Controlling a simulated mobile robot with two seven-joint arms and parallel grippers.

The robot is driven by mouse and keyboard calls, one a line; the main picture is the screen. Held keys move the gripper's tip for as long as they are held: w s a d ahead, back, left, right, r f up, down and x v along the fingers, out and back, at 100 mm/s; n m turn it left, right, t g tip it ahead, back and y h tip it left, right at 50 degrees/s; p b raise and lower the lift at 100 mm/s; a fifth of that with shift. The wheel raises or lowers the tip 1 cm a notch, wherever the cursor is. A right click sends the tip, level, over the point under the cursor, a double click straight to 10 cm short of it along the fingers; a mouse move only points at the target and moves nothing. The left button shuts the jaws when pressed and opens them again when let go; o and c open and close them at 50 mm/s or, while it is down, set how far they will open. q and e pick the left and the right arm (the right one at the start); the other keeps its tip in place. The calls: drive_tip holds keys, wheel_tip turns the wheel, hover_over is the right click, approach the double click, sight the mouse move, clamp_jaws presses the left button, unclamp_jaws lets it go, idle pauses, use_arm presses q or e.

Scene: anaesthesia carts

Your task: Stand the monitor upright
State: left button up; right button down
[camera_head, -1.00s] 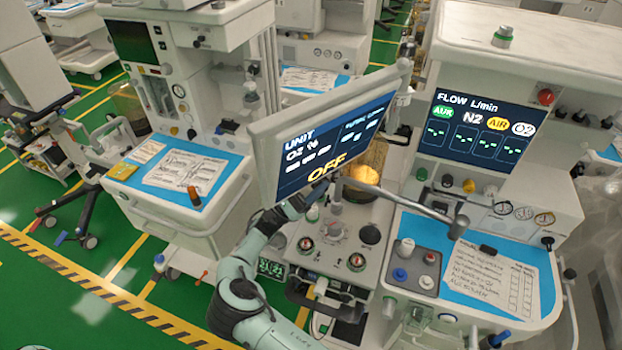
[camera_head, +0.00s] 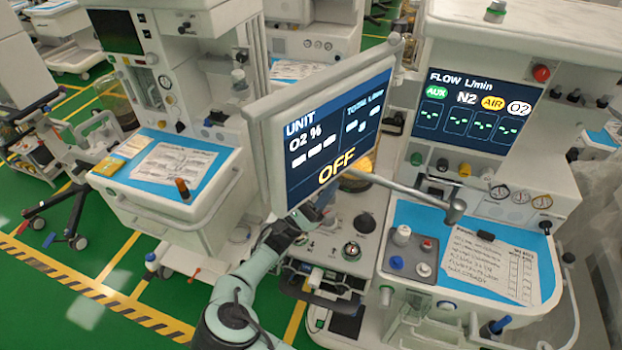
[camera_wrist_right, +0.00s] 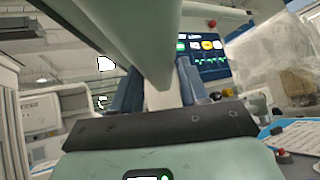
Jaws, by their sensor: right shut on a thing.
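The monitor (camera_head: 335,135) is a flat white-framed screen reading "UNIT", "O2 %" and "OFF". It stands in the middle of the head view, its picture slanting up to the right, with the screen facing me. A grey support arm (camera_head: 405,190) runs below it to the right. My right gripper (camera_head: 312,212) is at the monitor's lower edge, shut on it; the fingertips are partly hidden. In the right wrist view, the monitor's pale edge (camera_wrist_right: 135,40) passes between the blue-grey fingers (camera_wrist_right: 160,88). My left gripper is not in view.
Right of the monitor, a fixed flow display (camera_head: 478,112) sits above a blue work surface (camera_head: 410,215) with a paper sheet and a knob block. Another cart (camera_head: 195,205) stands at the left. Knobs (camera_head: 351,250) lie below the monitor. Green floor is open at lower left.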

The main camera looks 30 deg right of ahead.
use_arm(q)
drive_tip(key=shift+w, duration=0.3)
use_arm(e)
drive_tip(key=shift+d, duration=0.1)
drive_tip(key=c, duration=0.7)
unclamp_jaws()
drive_tip(key=shift+s, duration=0.1)
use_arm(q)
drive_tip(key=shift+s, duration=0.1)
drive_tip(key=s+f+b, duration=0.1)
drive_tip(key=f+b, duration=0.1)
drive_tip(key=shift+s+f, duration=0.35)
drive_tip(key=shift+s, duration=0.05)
use_arm(e)
drive_tip(key=v, duration=1.3)
